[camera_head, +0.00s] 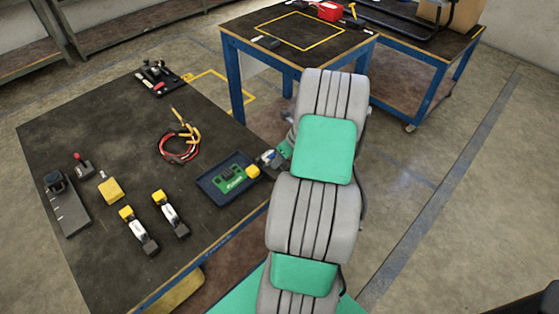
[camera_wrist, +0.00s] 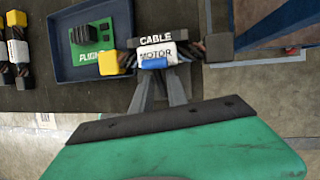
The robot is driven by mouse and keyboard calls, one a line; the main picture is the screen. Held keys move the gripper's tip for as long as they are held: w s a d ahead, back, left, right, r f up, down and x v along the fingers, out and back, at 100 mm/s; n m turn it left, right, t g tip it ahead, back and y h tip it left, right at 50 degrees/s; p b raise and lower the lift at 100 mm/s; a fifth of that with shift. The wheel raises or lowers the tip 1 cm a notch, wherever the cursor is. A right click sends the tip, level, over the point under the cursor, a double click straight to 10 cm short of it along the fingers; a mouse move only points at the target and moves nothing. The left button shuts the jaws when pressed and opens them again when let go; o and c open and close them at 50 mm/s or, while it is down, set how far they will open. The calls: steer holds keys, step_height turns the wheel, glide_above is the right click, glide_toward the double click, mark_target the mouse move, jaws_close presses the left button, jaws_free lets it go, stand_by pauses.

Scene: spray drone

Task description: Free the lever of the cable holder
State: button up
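My gripper (camera_wrist: 159,88) appears shut on a block marked CABLE MOTOR (camera_wrist: 153,53), with a white label, a blue part at the fingers, a yellow end and a dark end. The block seems to be above the table's right edge, beside the tray. In the head view my arm hides most of it; its yellow end (camera_head: 253,172) shows. I cannot tell for certain which thing is the cable holder. A small dark block with a red-tipped lever (camera_head: 82,163) stands at the left of the table (camera_head: 110,125), far from my gripper.
A dark blue tray (camera_head: 207,188) holds a green board. Two similar yellow-ended blocks (camera_head: 168,212) (camera_head: 138,229) lie left of it. A yellow block (camera_head: 110,189), a grey plate (camera_head: 73,218) and red-yellow cables (camera_head: 180,152) are also on the table. Another table (camera_head: 255,27) stands behind.

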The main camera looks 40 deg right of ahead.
jaws_close()
stand_by(0.3)
steer(key=shift+s+r, duration=0.1)
steer(key=t, duration=0.2)
steer(key=shift+s+r+t+p, duration=0.1)
steer(key=shift+s+t+p, duration=0.25)
steer(key=shift+s+t, duration=0.05)
steer(key=t, duration=0.1)
steer(key=s+t+b, duration=0.1)
steer(key=t, duration=0.1)
steer(key=t+b, duration=0.1)
steer(key=t, duration=0.1)
steer(key=shift+s+f+n+y, duration=0.25)
steer(key=shift+s+n+y, duration=0.05)
steer(key=shift+n, duration=0.1)
steer(key=shift+s+d+r+t+b, duration=0.1)
steer(key=shift+s+t+b, duration=0.3)
steer(key=shift+t+b, duration=0.9)
